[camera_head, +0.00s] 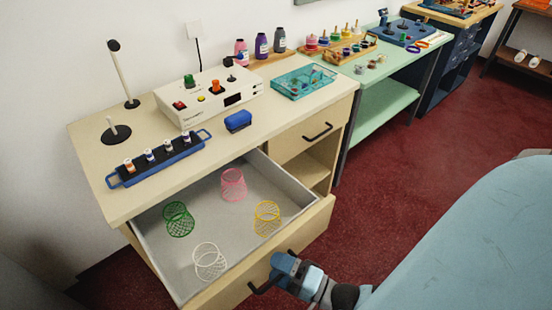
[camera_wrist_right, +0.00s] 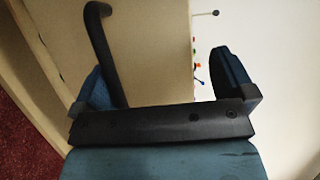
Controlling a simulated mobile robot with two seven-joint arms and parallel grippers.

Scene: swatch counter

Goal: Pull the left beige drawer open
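The left beige drawer (camera_head: 285,247) is pulled well out of the beige cabinet, its grey inside showing. It holds green, pink, yellow and white wire baskets. Its black bar handle (camera_head: 262,285) is on the front; the handle also shows in the right wrist view (camera_wrist_right: 100,40). My right gripper (camera_head: 284,262) is at the drawer front, by the handle. In the right wrist view its blue fingers (camera_wrist_right: 165,80) are wide apart, with the handle beside the left finger, on its inner side. I cannot tell whether they touch. My left gripper is not in view.
The cabinet top (camera_head: 265,140) carries a white control box (camera_head: 208,95), a blue vial rack (camera_head: 160,160), a blue block (camera_head: 238,121) and a teal tray (camera_head: 303,82). A closed drawer (camera_head: 300,142) is to the right. Red floor (camera_head: 385,180) is clear beyond it.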

